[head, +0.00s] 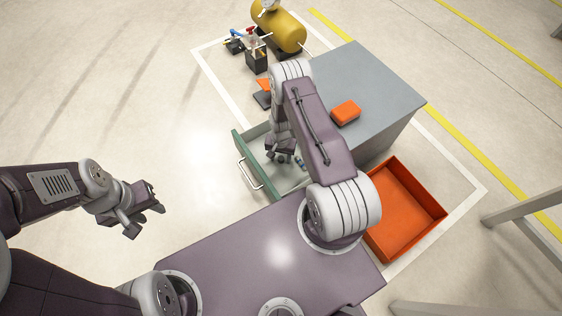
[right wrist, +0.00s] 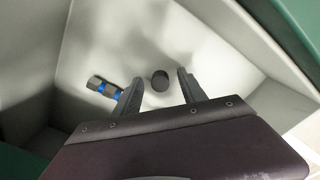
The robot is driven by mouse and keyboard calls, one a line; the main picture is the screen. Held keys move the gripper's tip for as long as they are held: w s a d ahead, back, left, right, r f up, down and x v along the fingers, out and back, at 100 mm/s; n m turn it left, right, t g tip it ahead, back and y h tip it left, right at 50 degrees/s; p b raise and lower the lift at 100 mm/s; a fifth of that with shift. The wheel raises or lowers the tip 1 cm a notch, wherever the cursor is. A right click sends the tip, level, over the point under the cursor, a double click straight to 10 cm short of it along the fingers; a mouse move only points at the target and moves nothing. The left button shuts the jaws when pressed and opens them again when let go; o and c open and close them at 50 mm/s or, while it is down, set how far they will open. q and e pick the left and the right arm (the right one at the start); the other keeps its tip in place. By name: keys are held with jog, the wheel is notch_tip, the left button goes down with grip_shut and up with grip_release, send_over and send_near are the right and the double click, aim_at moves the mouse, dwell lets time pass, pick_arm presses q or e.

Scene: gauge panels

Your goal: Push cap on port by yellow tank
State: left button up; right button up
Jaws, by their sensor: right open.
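A small black round cap (right wrist: 160,80) is in the open drawer (right wrist: 215,62), seen in the right wrist view. My right gripper (right wrist: 160,86) is open, with its fingers on either side of the cap and a gap to each. In the head view the right gripper (head: 280,155) reaches into the drawer. My left gripper (head: 146,219) is open and empty over the floor at the left. The yellow tank (head: 280,32) stands at the top of the head view. Black boxes with a red-handled valve (head: 251,31) stand beside it; I cannot make out the port.
A blue and black fitting (right wrist: 104,87) lies in the drawer left of the cap. The drawer's green front (head: 240,158) sticks out from a grey cabinet (head: 375,75). An orange box (head: 346,112) lies on the cabinet. An orange bin (head: 405,205) is at the right. Floor at left is clear.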

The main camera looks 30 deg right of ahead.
aim_at(281, 159)
jog(key=shift+r, duration=0.1)
grip_shut()
notch_tip(281, 159, up, 10)
jog(key=p, duration=0.6)
jog(key=shift+p, duration=0.4)
